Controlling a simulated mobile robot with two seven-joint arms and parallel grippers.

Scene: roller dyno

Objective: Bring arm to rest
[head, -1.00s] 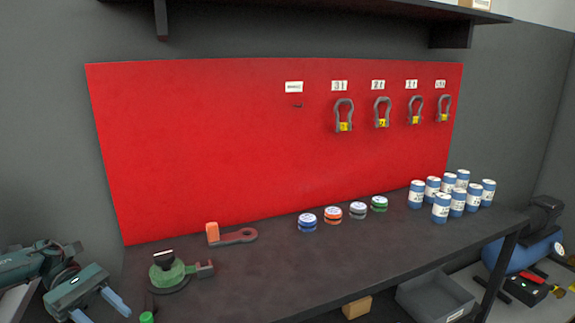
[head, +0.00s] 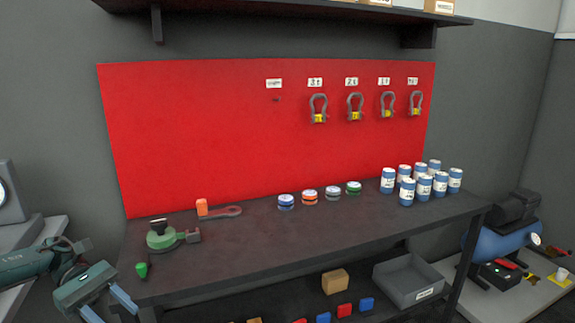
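My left arm comes in at the lower left of the head view. Its gripper (head: 112,308) has two pale blue fingers standing apart with nothing seen between them. It is off the left front corner of the dark workbench (head: 300,238), apart from the things on it. My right arm and gripper are not in view.
On the bench are a green grinder-like tool (head: 165,238), a small green item (head: 142,270), an orange-handled tool (head: 218,211), several round tins (head: 310,197) and blue-white cans (head: 407,192). Shackles (head: 355,107) hang on the red board (head: 200,140). A grey bin (head: 408,280) sits below.

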